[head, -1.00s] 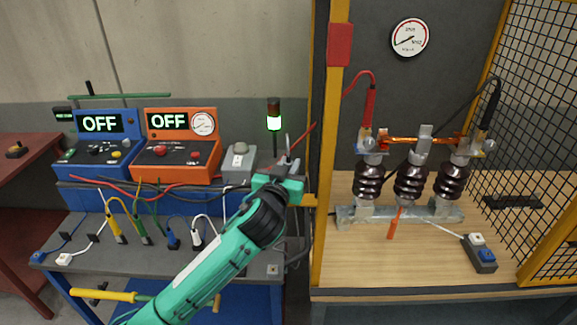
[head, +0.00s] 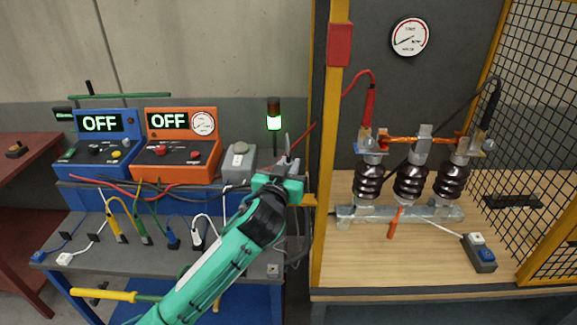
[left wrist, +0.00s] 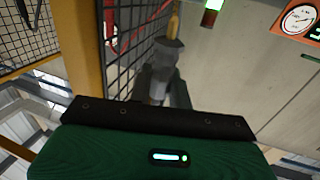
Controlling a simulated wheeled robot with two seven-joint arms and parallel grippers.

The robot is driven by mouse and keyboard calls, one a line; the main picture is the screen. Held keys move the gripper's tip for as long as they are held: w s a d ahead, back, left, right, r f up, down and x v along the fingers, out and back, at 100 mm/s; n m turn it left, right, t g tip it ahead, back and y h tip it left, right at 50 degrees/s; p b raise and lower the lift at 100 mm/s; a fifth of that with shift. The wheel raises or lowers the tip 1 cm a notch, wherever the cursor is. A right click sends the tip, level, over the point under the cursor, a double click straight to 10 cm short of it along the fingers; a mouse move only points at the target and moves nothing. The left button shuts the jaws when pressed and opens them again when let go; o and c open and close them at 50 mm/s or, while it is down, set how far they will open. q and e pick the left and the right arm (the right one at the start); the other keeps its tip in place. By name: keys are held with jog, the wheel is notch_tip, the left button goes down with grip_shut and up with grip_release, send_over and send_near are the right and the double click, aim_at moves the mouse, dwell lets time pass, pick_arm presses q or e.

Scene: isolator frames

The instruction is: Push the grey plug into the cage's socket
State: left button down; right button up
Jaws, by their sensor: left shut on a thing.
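My left gripper (head: 288,158) is raised at the bench's right end, just left of the cage's yellow post. In the left wrist view its fingers (left wrist: 165,85) are shut on a dark grey piece, which I take to be the grey plug (left wrist: 172,50). A yellow part shows just beyond it; I cannot tell whether the two touch. In the head view the plug is mostly hidden by the gripper. A dark cable (head: 300,250) hangs in a loop below the gripper. I cannot make out the cage's socket clearly. My right gripper is out of view.
The yellow cage post (head: 326,220) and mesh (left wrist: 140,40) stand close beside the gripper. A grey box (head: 239,165), an orange unit (head: 180,160) and a signal lamp (head: 274,118) stand behind. Leads cross the bench (head: 130,268). Brown insulators (head: 410,182) stand inside the cage.

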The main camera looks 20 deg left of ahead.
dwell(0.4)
pick_arm(q)
jog(key=shift+f, duration=0.15)
jog(key=shift+f+b, duration=1)
jog(key=shift+f, duration=0.35)
jog(key=c, duration=1.2)
grip_release()
jog(key=shift+s, duration=0.15)
